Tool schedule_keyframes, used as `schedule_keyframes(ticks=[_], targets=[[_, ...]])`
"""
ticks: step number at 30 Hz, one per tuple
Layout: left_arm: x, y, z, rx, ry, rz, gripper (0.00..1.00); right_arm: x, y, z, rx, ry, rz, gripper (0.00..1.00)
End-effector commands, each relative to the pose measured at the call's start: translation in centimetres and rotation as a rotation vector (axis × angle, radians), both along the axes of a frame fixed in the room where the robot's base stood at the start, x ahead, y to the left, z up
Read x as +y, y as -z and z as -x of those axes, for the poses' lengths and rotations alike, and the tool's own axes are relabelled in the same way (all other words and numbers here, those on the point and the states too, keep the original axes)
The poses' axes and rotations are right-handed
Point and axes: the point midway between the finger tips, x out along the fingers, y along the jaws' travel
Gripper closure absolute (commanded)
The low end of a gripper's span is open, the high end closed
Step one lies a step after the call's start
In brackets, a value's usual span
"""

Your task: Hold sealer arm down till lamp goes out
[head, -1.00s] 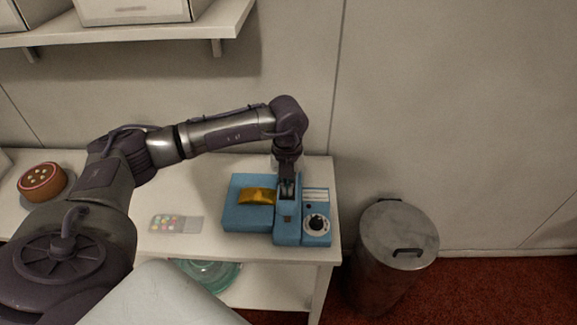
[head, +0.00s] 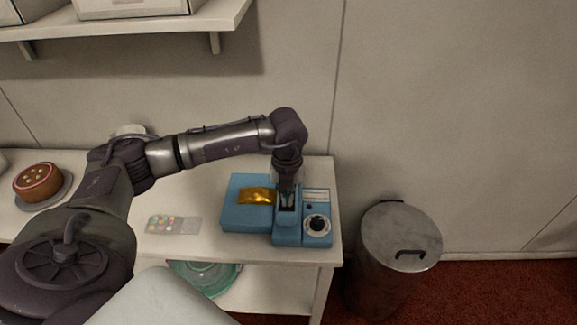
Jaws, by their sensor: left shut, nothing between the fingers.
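The blue sealer (head: 245,217) stands at the right end of the white table, with a dial (head: 317,224) on its right part. A gold packet (head: 258,195) lies on the sealer, left of its arm. The sealer arm (head: 287,222) runs front to back between packet and dial. My left gripper (head: 287,202) is shut and points down at the sealer arm, at its upper part; it looks to be touching, but the exact contact is hard to see. A small dark spot (head: 309,207) beside the dial may be the lamp; I cannot tell whether it is lit. My right gripper is not in view.
A clear pack of coloured sweets (head: 173,224) lies left of the sealer. A chocolate cake (head: 37,182) stands on a turntable at the far left. A green glass bowl (head: 207,275) is on the lower shelf. A metal bin (head: 400,240) stands right of the table.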

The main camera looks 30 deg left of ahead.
Motion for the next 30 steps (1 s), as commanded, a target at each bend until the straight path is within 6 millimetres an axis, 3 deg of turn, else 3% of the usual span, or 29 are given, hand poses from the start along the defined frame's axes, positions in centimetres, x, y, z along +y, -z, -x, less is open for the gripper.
schedule_keyframes(ticks=[10, 30], targets=[[0.0, 0.2, 0.0, 0.001, 0.0, 0.001, 1.0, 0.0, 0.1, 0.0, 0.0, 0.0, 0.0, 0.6], [-0.3, 2.9, 0.4, -0.001, 0.0, 0.001, 1.0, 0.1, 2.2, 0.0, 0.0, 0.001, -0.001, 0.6]])
